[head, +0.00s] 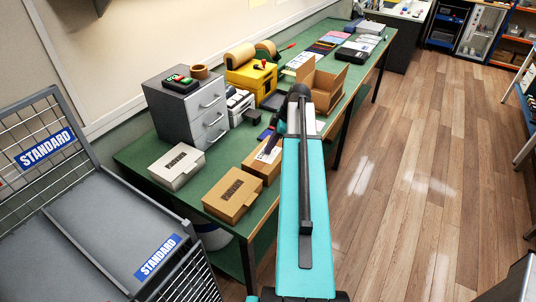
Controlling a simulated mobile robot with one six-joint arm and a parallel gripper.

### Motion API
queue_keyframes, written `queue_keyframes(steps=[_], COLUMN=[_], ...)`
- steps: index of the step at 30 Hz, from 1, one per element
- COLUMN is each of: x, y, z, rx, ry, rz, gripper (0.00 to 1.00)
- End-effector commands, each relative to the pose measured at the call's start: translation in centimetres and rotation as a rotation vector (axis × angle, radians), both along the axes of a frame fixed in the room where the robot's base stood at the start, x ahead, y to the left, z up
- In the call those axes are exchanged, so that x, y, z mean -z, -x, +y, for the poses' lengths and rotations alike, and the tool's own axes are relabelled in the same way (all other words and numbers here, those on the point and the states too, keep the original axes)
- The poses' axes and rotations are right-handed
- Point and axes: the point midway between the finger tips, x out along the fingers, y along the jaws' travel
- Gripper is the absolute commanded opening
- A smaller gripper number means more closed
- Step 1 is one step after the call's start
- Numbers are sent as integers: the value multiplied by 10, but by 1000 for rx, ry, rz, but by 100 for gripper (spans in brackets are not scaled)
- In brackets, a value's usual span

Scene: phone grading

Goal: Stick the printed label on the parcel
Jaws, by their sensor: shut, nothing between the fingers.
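A closed brown cardboard parcel (258,169) lies on the green bench just left of my arm, and the arm hides its right side. A pale patch that looks like a label shows on its top, but I cannot tell whether it is stuck flat. My gripper (271,144) is dark, small and partly hidden by my arm. It is over or beside the far end of this parcel; I cannot tell whether it touches. It looks shut, with nothing seen in it.
Brown (233,194) and white (177,166) boxes lie at the bench's near end. Grey drawers (188,105), a yellow machine with brown rolls (250,76) and an open carton (321,88) stand behind. A STANDARD cage (95,225) is at left; wooden floor at right is clear.

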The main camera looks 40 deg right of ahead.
Motion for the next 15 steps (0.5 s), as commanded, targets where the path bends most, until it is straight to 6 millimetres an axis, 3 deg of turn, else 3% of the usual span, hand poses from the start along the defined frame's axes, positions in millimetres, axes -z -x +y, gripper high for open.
queue_keyframes(steps=[7,15], x=[0,-15], y=[1,1], z=[0,0], rx=[0,0], ry=[-1,-1], rz=[4,2], gripper=[0,0])
